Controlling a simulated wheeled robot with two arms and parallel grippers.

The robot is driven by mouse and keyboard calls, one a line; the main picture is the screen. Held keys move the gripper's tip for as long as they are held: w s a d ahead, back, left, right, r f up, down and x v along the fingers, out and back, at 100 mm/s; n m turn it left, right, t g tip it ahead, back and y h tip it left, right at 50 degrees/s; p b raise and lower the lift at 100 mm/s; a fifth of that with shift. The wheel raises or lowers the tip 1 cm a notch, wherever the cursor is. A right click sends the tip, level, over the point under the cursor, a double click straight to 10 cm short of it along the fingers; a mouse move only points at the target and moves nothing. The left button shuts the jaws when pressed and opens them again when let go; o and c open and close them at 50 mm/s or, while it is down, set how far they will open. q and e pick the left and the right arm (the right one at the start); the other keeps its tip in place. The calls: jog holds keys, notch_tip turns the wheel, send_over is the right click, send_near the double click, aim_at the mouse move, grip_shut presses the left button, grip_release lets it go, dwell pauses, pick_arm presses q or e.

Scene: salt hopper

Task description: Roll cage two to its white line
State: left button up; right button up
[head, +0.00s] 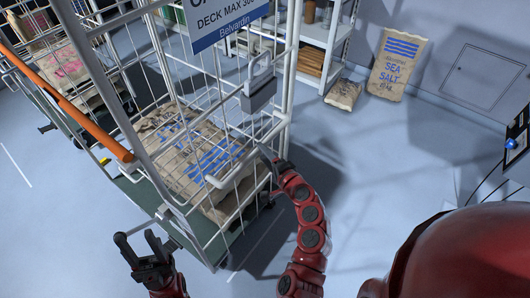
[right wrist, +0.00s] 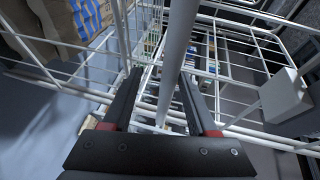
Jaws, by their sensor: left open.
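A wire roll cage (head: 215,183) stands in the middle of the head view, with sacks printed in blue (head: 200,155) on its deck. Its blue sign (head: 228,22) reads "DECK MAX 300"; no cage number is readable. My left gripper (head: 143,244) is open and empty, in front of the cage's near lower edge. My right gripper (head: 272,168) is at the cage's right side, partly hidden by the wires. In the right wrist view its fingers (right wrist: 158,82) stand apart on either side of a grey upright post (right wrist: 177,45). A white floor line (head: 16,165) lies at the left.
Another wire cage with red-printed sacks (head: 66,65) stands at the far left, behind an orange bar (head: 75,108). A sea salt sack (head: 397,65) leans at the back wall, with a smaller sack (head: 343,94) by the shelves (head: 322,35).

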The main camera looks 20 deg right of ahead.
jog(key=shift+r, duration=0.25)
jog(key=p+v, duration=0.1)
jog(key=v, duration=1.6)
jog(key=shift+s+f, duration=0.15)
jog(key=shift+d, duration=0.1)
